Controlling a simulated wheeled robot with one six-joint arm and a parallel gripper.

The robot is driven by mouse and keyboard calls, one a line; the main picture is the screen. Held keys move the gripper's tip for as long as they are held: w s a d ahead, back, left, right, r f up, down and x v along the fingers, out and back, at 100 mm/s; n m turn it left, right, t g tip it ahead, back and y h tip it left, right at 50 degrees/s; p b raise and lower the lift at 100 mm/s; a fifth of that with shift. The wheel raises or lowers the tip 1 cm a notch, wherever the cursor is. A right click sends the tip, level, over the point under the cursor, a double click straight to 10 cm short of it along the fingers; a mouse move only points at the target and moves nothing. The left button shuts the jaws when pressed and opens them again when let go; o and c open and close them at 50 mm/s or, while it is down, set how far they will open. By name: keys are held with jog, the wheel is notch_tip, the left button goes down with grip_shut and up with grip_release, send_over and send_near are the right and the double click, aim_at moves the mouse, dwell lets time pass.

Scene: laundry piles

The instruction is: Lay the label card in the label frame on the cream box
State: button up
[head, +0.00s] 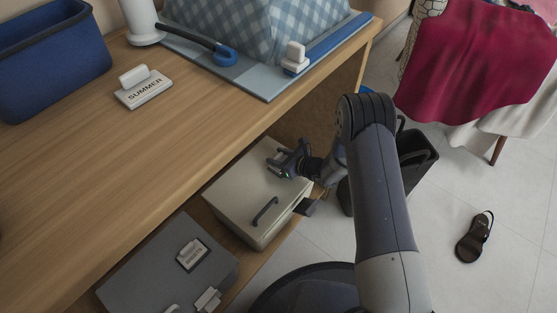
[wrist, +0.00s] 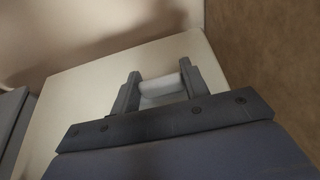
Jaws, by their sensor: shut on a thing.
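My gripper (head: 282,160) is over the far right part of the lid. In the wrist view my gripper (wrist: 159,84) is shut on a white block (wrist: 158,86), which looks like the grip of the label card. The card's face is not readable, and I cannot tell whether it touches the lid. The cream lid (wrist: 88,88) fills the middle of the wrist view. The label frame is not clearly seen, probably hidden by my gripper.
A grey box (head: 145,270) with a framed card (head: 192,254) is beside the cream box. On the table (head: 120,165) are a SUMMER card (head: 145,92), a blue bin (head: 55,65) and a checked cloth item (head: 250,25). A black bin (head: 415,155) stands right of the shelf.

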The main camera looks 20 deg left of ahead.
jog(key=shift+f, duration=0.4)
jog(key=shift+f, duration=0.15)
jog(key=o, duration=1)
jog(key=shift+c, duration=0.2)
jog(key=shift+s+d+r+p, duration=0.1)
jog(key=shift+d+r+p, duration=0.2)
jog(key=shift+r, duration=0.15)
jog(key=p+v, duration=0.3)
jog(key=v, duration=0.6)
jog(key=shift+s+d+r, duration=0.1)
jog(key=shift+d+r, duration=0.05)
jog(key=shift+d, duration=0.15)
jog(key=shift+v, duration=0.8)
jog(key=shift+o, duration=0.2)
